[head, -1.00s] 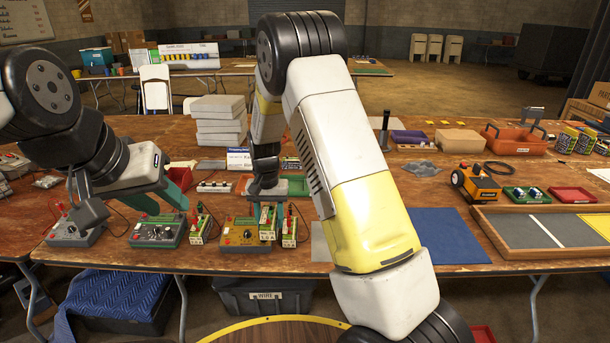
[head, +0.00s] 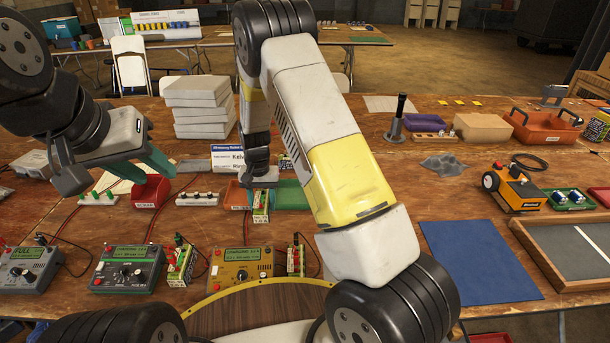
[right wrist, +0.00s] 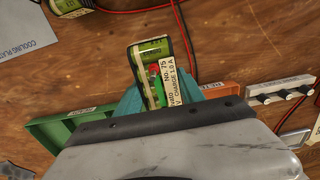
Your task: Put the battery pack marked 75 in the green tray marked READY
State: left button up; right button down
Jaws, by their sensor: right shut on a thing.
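My right gripper (head: 260,190) is shut on a green and cream battery pack (head: 260,208). In the right wrist view its label on the pack (right wrist: 158,75) reads No. 75. My left gripper (head: 135,172) is open and empty, near a red box (head: 150,191).
Two other packs stand by the chargers, one beside the green charger (head: 127,268) and one right of the orange charger (head: 240,265). Red and black leads cross the table. A blue mat (head: 480,258) lies clear at right.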

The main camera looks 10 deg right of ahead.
send_over(292, 196)
jog(key=shift+f, duration=2.45)
jog(key=shift+f, duration=0.1)
jog(key=c, duration=0.7)
grip_release()
jog(key=shift+f, duration=0.1)
